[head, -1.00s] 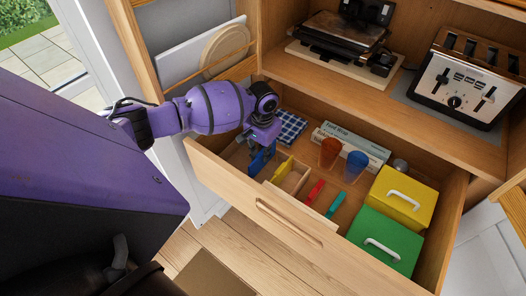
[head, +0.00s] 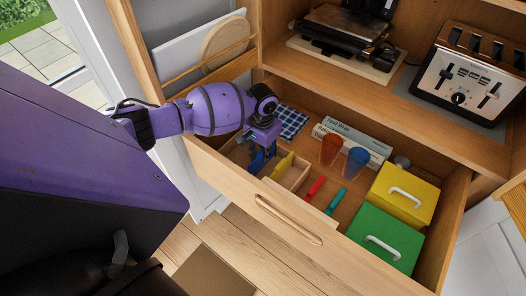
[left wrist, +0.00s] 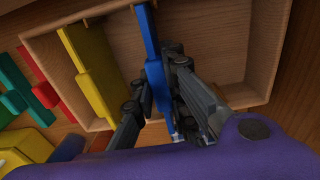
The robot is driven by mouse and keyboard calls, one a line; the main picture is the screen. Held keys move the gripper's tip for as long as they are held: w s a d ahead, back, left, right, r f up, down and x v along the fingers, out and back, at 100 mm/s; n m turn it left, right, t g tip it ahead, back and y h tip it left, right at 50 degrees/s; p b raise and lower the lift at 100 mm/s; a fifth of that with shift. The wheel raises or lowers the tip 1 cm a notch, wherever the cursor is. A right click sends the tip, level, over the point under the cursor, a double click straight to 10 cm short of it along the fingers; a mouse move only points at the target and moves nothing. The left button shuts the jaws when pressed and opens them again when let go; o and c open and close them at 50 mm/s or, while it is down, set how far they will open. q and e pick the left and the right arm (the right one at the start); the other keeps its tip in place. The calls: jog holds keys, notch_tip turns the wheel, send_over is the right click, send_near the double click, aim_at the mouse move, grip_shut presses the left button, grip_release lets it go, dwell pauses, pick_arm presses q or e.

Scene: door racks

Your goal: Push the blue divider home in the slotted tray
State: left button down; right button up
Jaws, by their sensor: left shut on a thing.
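The blue divider (head: 258,161) is in my left gripper (head: 262,150), over the slotted tray (head: 294,179) in the open drawer. In the left wrist view the blue divider (left wrist: 154,70) stands between the two fingers of the gripper (left wrist: 155,88), which are shut on it. It crosses the wooden tray, whose right wall (left wrist: 270,50) shows. A yellow divider (left wrist: 88,75) stands in the tray to the left of the blue one, apart from it. The fingers hide part of the blue divider, and I cannot tell how deep it sits in its slot. My right gripper is not in view.
Red (head: 315,187) and green (head: 337,201) pieces lie right of the tray. Orange (head: 330,150) and blue (head: 356,163) cups, yellow (head: 403,197) and green (head: 383,240) boxes fill the drawer's right. A checked cloth (head: 292,122) lies behind. The drawer front (head: 270,208) borders the space.

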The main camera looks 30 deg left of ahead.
pick_arm(q)
jog(key=shift+f, duration=0.25)
jog(key=c, duration=1.7)
grip_release()
jog(key=shift+o, duration=0.2)
notch_tip(320, 180, up, 12)
